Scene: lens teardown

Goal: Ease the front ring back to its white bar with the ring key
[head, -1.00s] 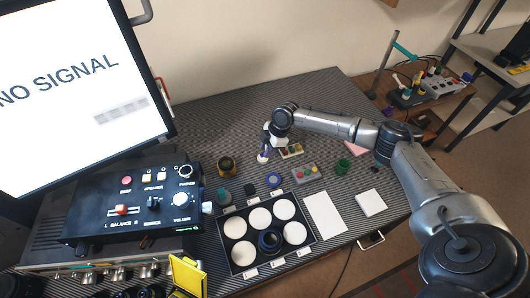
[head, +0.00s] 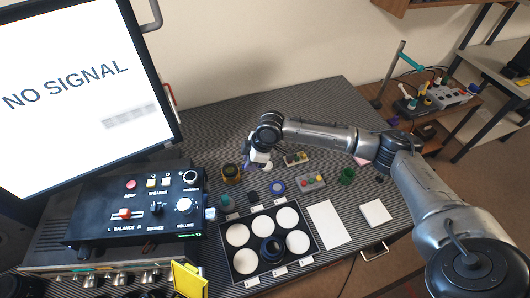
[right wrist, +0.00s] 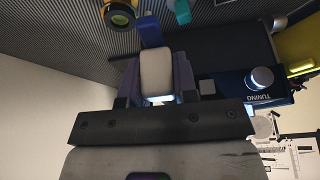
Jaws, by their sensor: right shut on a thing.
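The lens (head: 231,174), dark with a brass-yellow band, stands on the bench left of my right gripper. It also shows at the top of the right wrist view (right wrist: 118,13). The front ring and its white bar are too small to make out. My right gripper (head: 258,163) is shut on the ring key, whose pale body (right wrist: 156,72) sits between the fingers with a blue end (right wrist: 150,30) pointing toward the bench. The key appears beside the lens; I cannot tell whether they touch. My left gripper is not in view.
A black tray (head: 235,283) with round white pads and a dark ring (head: 271,249) stands in front. A black control box (head: 130,208) is left. A blue ring (head: 277,186), a grey button box (head: 311,180) and a green cup (head: 347,176) lie right.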

